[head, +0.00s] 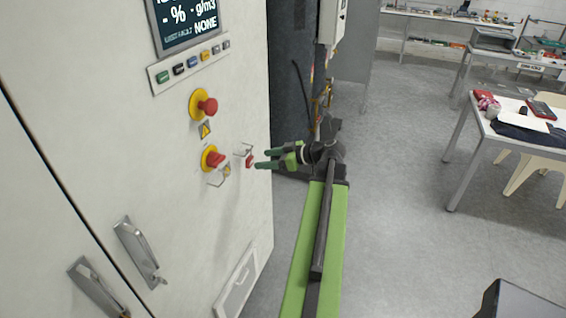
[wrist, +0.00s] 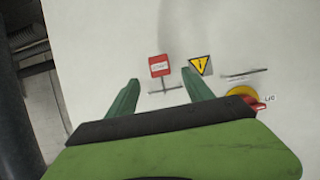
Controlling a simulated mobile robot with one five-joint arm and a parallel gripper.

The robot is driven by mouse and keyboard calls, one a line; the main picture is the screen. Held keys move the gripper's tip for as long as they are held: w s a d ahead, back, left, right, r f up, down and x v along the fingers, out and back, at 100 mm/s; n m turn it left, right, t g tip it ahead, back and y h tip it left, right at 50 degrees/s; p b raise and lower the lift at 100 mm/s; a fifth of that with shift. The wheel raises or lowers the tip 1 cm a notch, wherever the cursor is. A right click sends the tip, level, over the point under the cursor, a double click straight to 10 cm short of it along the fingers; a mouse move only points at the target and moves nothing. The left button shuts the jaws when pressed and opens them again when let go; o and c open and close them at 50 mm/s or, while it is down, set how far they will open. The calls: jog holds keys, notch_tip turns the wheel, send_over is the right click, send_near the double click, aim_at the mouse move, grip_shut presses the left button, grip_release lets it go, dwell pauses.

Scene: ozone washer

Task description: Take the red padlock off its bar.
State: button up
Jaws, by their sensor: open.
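The red padlock (head: 250,161) hangs on a small thin bar (head: 243,150) on the white cabinet front in the head view. In the wrist view the red padlock (wrist: 160,66) has a pale label, and the bar (wrist: 166,90) shows just below it in the picture. My gripper (head: 262,159) is open and points at the cabinet, just right of the padlock in the head view. In the wrist view the padlock shows between the two green fingertips (wrist: 160,77). Nothing is between the fingers; the exact gap to the padlock is hard to tell.
The white cabinet (head: 245,80) carries a red knob (head: 207,106) on a yellow disc and a red switch (head: 214,158) with a wire bar (head: 217,182) close by. Metal handles (head: 138,250) stick out lower left.

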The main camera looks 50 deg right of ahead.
aim_at(252, 161)
jog(key=b+x, duration=0.2)
jog(key=x, duration=0.5)
jog(key=shift+w+a+f, duration=0.1)
jog(key=shift+w+f, duration=0.1)
jog(key=shift+w, duration=0.05)
jog(key=shift+r, duration=0.1)
grip_shut()
